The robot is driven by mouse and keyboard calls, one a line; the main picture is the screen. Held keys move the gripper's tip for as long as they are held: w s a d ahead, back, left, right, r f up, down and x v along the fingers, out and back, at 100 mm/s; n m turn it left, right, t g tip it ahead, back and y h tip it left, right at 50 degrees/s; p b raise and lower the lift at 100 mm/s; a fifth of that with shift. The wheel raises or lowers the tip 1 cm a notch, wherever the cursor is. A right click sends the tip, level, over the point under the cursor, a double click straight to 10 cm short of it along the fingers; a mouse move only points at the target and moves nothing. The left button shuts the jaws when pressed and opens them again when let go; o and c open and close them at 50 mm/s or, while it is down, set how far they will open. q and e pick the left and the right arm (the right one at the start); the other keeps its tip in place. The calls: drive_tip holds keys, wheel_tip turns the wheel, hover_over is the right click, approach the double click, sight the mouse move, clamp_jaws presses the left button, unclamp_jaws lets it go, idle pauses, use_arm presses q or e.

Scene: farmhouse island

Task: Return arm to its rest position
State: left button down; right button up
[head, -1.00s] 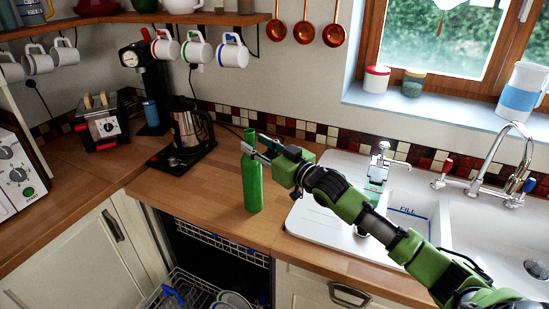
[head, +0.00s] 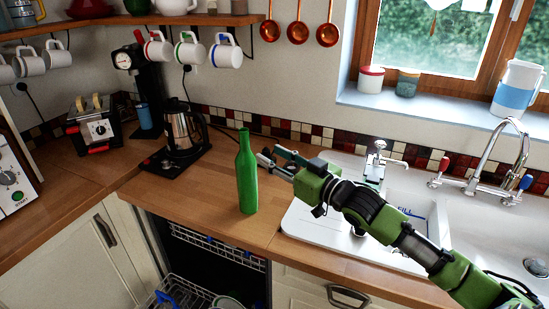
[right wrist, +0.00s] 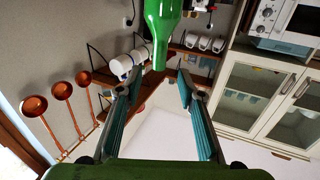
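My right arm comes in from the lower right in the head view. Its gripper (head: 270,157) is open and empty, just right of a green bottle and apart from it. The green bottle (head: 246,180) stands upright on the wooden counter (head: 205,200). In the right wrist view the two fingers (right wrist: 158,90) are spread, with the bottle (right wrist: 160,25) beyond their tips and nothing between them. My left gripper shows in neither view.
The sink (head: 470,235) with its tap (head: 500,150) lies right, under my arm. A coffee maker (head: 183,135) and toaster (head: 95,125) stand left of the bottle. An open dishwasher rack (head: 215,245) is below the counter. Copper ladles (head: 298,32) hang on the wall.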

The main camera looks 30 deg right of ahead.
drive_tip(key=s+a+f+g+h, duration=0.1)
drive_tip(key=s+a+f+g, duration=0.2)
drive_tip(key=f, duration=0.4)
drive_tip(key=s+a+f+g+h, duration=0.1)
drive_tip(key=s+a+f, duration=0.1)
drive_tip(key=s+f, duration=0.45)
drive_tip(key=s+a+f+g+h, duration=0.1)
drive_tip(key=s+a+f+g, duration=0.2)
drive_tip(key=f, duration=0.6)
drive_tip(key=s+a+f+g+h, duration=0.1)
drive_tip(key=s+a+f+g, duration=0.3)
drive_tip(key=s, duration=0.7)
drive_tip(key=s+a+f+g, duration=0.1)
drive_tip(key=s+f+g, duration=0.3)
drive_tip(key=s, duration=0.7)
wheel_tip(320, 180, down, 28)
drive_tip(key=s+b, duration=0.1)
drive_tip(key=s, duration=0.1)
drive_tip(key=s+d+f+g, duration=0.1)
drive_tip(key=s+d+f, duration=0.2)
drive_tip(key=s+f, duration=1.3)
drive_tip(key=shift+s+f+b, duration=0.25)
drive_tip(key=shift+b, duration=0.15)
